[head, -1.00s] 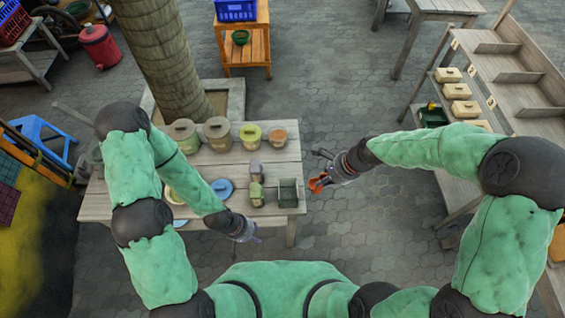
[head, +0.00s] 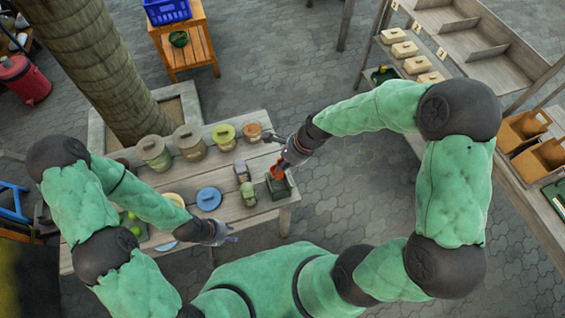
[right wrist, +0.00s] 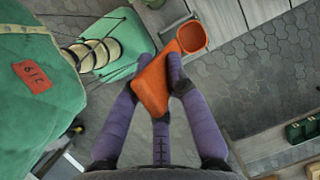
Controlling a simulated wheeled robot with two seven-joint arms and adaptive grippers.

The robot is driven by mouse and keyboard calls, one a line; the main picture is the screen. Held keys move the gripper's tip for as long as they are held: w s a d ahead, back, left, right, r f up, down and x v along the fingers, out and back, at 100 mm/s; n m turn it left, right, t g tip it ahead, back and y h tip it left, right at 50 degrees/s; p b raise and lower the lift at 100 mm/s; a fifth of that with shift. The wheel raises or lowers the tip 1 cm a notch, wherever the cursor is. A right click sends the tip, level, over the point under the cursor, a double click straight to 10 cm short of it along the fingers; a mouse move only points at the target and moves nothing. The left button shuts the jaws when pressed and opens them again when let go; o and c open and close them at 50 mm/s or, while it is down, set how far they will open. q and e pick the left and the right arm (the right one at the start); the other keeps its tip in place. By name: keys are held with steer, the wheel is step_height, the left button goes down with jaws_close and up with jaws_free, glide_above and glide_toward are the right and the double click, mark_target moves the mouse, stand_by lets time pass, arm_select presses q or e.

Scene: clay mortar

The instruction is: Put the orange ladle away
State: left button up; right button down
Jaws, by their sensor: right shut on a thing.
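The orange ladle (head: 279,169) is in my right gripper (head: 290,156).
The wooden table (head: 240,214) holds lidded pots (head: 189,142), a blue lid (head: 209,198), small jars (head: 248,193) and the grey open box (head: 286,190). A wooden shelf (head: 470,60) with cream-lidded boxes (head: 404,49) and brown boxes (head: 522,130) stands right. Paved floor (head: 340,190) lies between.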

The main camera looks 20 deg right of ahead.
steer(key=shift+f+b, duration=4)
steer(key=shift+f, duration=1.75)
steer(key=c, duration=1.2)
jaws_free()
steer(key=shift+o, duration=0.2)
steer(key=shift+d+r, duration=0.1)
steer(key=shift+r, duration=0.05)
steer(key=v, duration=1.1)
steer(key=shift+d+r, duration=0.15)
steer(key=shift+r, duration=0.2)
steer(key=shift+s, duration=0.15)
